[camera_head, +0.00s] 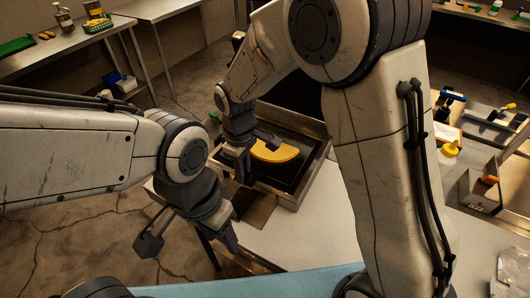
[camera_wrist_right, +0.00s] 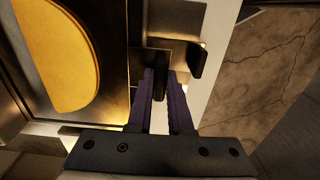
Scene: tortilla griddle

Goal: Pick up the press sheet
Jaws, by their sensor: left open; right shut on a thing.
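A dark brown flat sheet (camera_head: 259,208), which looks like the press sheet, lies at the near left edge of the griddle (camera_head: 318,176). My right gripper (camera_head: 244,172) is low over the griddle's left edge, just beyond this sheet. In the right wrist view its purple fingers (camera_wrist_right: 163,90) are shut on a narrow dark piece; I cannot tell whether it belongs to the sheet. A yellow half-round tortilla (camera_head: 276,151) lies on the dark griddle plate, and it also shows in the right wrist view (camera_wrist_right: 62,52). My left gripper (camera_head: 231,240) is open, nearer the front, its fingers partly hidden.
The pale worktop (camera_head: 300,235) is clear in front of the griddle. At the right are a yellow-capped bottle (camera_head: 450,149), a metal bin (camera_head: 480,192) and other utensils.

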